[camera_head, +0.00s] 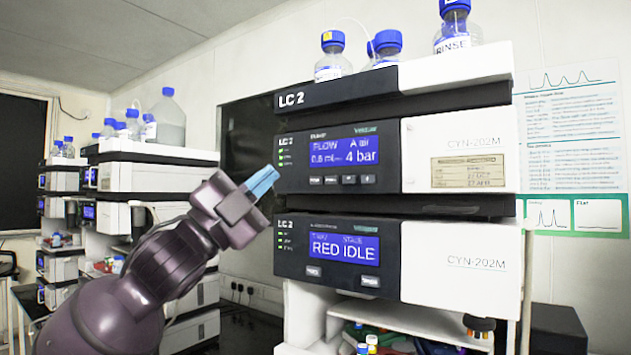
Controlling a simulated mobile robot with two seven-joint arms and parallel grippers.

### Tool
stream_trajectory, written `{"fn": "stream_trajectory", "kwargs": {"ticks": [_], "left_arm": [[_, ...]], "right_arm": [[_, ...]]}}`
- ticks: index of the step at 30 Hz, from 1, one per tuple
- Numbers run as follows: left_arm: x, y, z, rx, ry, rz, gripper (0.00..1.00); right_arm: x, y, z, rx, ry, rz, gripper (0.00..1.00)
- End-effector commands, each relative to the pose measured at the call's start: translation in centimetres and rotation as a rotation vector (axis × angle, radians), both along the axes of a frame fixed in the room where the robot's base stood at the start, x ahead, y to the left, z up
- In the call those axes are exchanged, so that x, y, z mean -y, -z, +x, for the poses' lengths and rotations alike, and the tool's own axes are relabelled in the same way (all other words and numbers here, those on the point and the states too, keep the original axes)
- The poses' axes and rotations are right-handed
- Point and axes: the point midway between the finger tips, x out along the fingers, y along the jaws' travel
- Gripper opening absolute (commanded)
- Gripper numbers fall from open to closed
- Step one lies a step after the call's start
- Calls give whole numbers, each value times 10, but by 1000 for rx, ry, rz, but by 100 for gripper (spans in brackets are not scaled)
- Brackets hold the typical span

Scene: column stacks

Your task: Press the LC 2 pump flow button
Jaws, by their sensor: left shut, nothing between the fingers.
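The LC 2 stack stands in the middle right. Its pump module (389,178) has a blue screen (345,152) reading FLOW and 4 bar. A row of small buttons (340,180) sits under that screen; the leftmost label is too small to read surely. My left gripper (263,181) is shut and empty, with light blue fingertips pointing up and right. It is at the left edge of the pump module's front, level with the button row. I cannot tell whether the tips touch the module. My right gripper is not in view.
Below the pump is a module with a screen (344,246) reading RED IDLE. Blue-capped bottles (333,58) stand on top of the stack. Another instrument stack (150,177) stands at the left. A shelf below holds small coloured items (385,340).

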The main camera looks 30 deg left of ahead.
Motion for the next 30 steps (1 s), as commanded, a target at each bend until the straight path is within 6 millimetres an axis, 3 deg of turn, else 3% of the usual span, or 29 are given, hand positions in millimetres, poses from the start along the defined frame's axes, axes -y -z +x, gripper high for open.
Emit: {"fn": "stream_trajectory", "kwargs": {"ticks": [8, 30], "left_arm": [[0, 0, 6, -1, 1, -2, 0], [6, -1, 81, 0, 0, -2, 0]], "right_arm": [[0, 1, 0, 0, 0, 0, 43], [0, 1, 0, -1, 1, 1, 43]]}}
